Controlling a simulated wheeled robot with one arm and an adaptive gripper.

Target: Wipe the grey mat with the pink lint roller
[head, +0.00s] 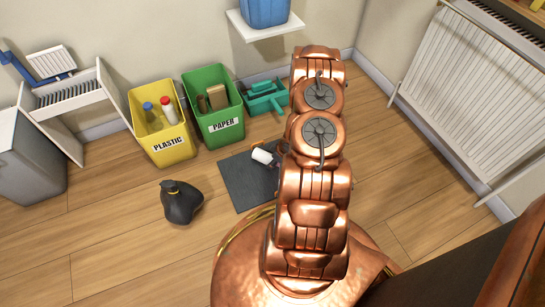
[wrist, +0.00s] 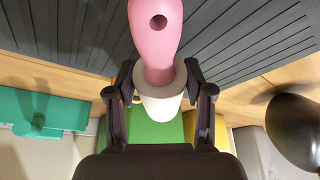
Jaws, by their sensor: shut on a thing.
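The pink lint roller (wrist: 155,38) has a pink handle with a hole in its end and a white roll (wrist: 161,98). My gripper (wrist: 160,82) is shut on it, with one finger at each side of the white roll. In the head view the white roll (head: 262,156) shows over the grey mat (head: 241,184), left of my arm. I cannot tell whether the roll touches the mat. The ribbed mat (wrist: 235,35) fills the upper part of the wrist view. My arm hides the mat's right part and most of the gripper in the head view.
A yellow PLASTIC bin (head: 166,147) and a green PAPER bin (head: 222,127) stand behind the mat, with a teal object (head: 266,98) beside them. A black bottle (head: 181,203) stands left of the mat. A radiator (head: 463,84) is at right. Floor at front left is clear.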

